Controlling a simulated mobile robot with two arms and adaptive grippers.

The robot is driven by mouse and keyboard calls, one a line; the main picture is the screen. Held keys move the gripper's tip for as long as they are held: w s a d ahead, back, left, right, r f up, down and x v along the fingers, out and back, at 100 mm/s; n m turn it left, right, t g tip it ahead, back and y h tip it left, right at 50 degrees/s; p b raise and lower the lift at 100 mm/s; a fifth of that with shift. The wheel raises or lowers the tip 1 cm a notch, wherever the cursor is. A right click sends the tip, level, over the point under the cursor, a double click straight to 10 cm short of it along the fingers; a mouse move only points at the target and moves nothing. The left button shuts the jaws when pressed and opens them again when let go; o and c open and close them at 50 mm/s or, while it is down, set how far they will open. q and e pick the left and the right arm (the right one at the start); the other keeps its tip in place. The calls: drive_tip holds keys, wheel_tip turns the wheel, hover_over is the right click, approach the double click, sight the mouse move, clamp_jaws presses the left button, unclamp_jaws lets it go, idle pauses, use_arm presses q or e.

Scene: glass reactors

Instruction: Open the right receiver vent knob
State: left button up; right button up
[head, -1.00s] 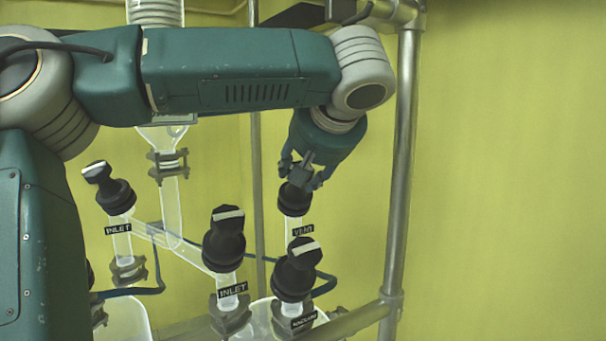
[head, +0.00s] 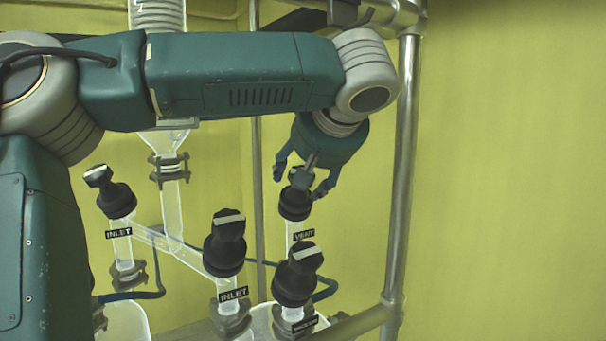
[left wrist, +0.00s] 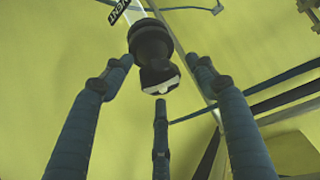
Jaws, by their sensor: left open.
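The right receiver vent knob (head: 295,202) is black and tops a clear glass tube with a "VENT" label in the head view. My left gripper (head: 304,183) hangs over it from above, fingers spread around its top. In the left wrist view the knob (left wrist: 152,55) shows with its white-marked handle toward the camera. The open fingers (left wrist: 160,95) stand around and short of the handle, with gaps visible between them and it. I cannot see any contact. My right gripper is not in view.
Black inlet knobs (head: 225,243) and (head: 117,200) and a front knob labelled otherwise (head: 297,275) stand close by on glass tubes. A metal frame post (head: 402,170) rises just right of my gripper. Blue hoses run behind.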

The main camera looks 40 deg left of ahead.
use_arm(q)
drive_tip(key=v, duration=0.7)
drive_tip(key=shift+s+d+r, duration=0.1)
idle(0.5)
